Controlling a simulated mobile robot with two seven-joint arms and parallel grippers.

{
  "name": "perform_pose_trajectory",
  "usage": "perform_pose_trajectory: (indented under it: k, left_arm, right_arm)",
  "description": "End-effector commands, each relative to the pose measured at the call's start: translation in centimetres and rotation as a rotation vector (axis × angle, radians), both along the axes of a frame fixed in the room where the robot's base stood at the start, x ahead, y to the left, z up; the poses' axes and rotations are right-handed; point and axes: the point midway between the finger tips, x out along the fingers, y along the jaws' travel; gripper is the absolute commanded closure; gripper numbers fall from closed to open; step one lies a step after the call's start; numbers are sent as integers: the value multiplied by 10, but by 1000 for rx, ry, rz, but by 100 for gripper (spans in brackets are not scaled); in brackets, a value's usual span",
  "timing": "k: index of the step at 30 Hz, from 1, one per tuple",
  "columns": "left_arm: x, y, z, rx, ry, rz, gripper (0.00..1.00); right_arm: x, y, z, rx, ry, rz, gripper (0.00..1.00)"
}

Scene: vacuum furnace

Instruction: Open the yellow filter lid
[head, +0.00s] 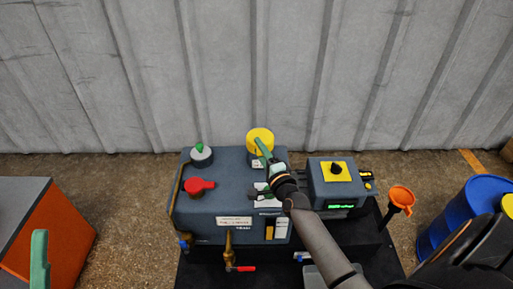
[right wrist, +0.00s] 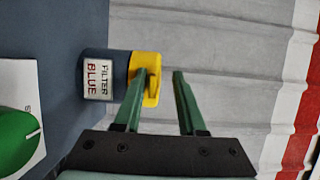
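The yellow filter lid (head: 260,136) sits on top of a dark filter housing at the back of the blue-grey machine. In the right wrist view the yellow lid (right wrist: 149,64) has a raised grip, and the housing (right wrist: 119,75) carries a label reading "FILTER BLUE". My right gripper (head: 262,150) is at the lid, partly covering it. In the right wrist view my right gripper (right wrist: 160,74) is open, one finger overlapping the lid and the other to its right with a gap; contact cannot be told. One green finger of my left gripper (head: 39,262) shows at lower left.
A control box with a yellow plate (head: 335,171) stands right of my arm. An orange funnel (head: 401,194) and blue barrel (head: 464,222) are further right.

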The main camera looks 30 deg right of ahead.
Motion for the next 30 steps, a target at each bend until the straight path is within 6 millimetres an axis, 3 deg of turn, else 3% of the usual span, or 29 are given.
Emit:
perform_pose_trajectory:
  k: [6,18,28,30]
  left_arm:
    - [1,-1,-11,8,4,4,50]
    - [1,-1,-12,10,6,4,50]
    - [1,-2,-11,7,6,3,50]
    - [1,-2,-11,6,6,4,50]
  right_arm:
    - [22,-4,-1,0,-1,0,60]
    - [27,-4,0,-1,0,0,61]
    - [27,-4,0,-1,0,0,98]
    - [27,-4,0,-1,0,0,100]
